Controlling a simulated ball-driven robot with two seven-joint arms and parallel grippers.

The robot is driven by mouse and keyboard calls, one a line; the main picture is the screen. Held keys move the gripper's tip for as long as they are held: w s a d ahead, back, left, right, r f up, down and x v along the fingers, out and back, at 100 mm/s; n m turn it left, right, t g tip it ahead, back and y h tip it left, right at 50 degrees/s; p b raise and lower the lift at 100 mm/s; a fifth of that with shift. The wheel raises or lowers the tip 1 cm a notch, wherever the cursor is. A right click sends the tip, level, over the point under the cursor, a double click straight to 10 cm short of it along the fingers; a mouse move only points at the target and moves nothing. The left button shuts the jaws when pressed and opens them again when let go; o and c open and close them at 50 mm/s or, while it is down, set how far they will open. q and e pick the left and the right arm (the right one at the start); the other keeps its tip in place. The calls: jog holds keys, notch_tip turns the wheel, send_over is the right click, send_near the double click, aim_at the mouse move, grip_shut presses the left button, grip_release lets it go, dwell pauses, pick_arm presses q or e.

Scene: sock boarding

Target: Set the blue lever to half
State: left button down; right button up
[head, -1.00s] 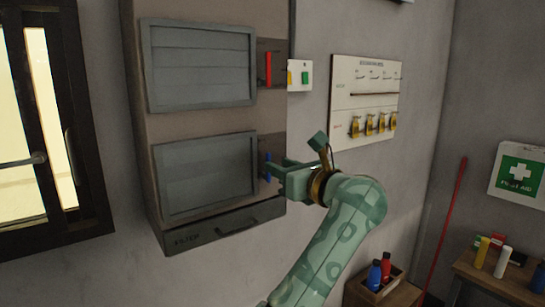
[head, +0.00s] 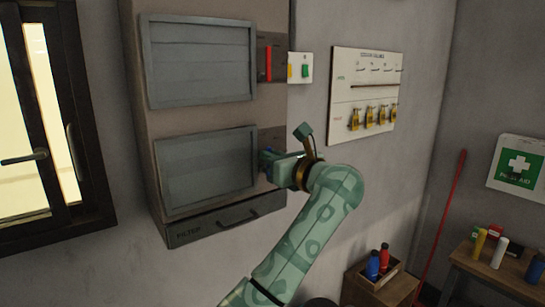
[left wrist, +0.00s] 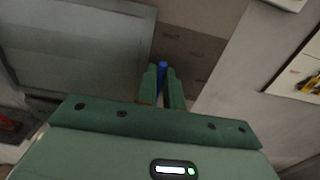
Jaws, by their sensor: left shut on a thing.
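The blue lever (left wrist: 162,69) shows in the left wrist view between the two green fingertips of my left gripper (left wrist: 162,88). In the head view my left gripper (head: 268,158) is at the lower lever plate, right of the lower grey louvre panel (head: 205,170), and a small bit of blue shows at its tip. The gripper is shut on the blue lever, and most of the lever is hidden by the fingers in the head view. The red lever (head: 268,64) stands upright beside the upper louvre panel (head: 200,60). My right gripper is not in view.
A drawer marked filter (head: 215,222) is below the panels. A switch box (head: 300,67) with yellow and green buttons and a tag board (head: 362,95) hang to the right. A wooden crate (head: 375,275) with bottles stands lower right. A window (head: 45,120) is at left.

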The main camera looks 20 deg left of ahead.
pick_arm(q)
jog(key=shift+w+d+f+m+p, duration=0.1)
jog(key=shift+w+d+m+p, duration=0.3)
jog(key=shift+m, duration=0.7)
jog(key=shift+w+d+f+m+p, duration=0.2)
jog(key=shift+m+p, duration=0.3)
jog(key=shift+m, duration=0.6)
jog(key=shift+w+d+r+m+p, duration=0.15)
jog(key=shift+w+m+p, duration=0.25)
jog(key=shift+m, duration=0.7)
jog(key=shift+f, duration=0.15)
jog(key=c, duration=1.5)
grip_release()
jog(key=shift+d, duration=0.15)
jog(key=b+v, duration=0.2)
jog(key=v, duration=1.4)
jog(key=shift+s+d+f+b, duration=0.1)
jog(key=shift+s+d+b, duration=0.05)
jog(key=shift+b, duration=0.2)
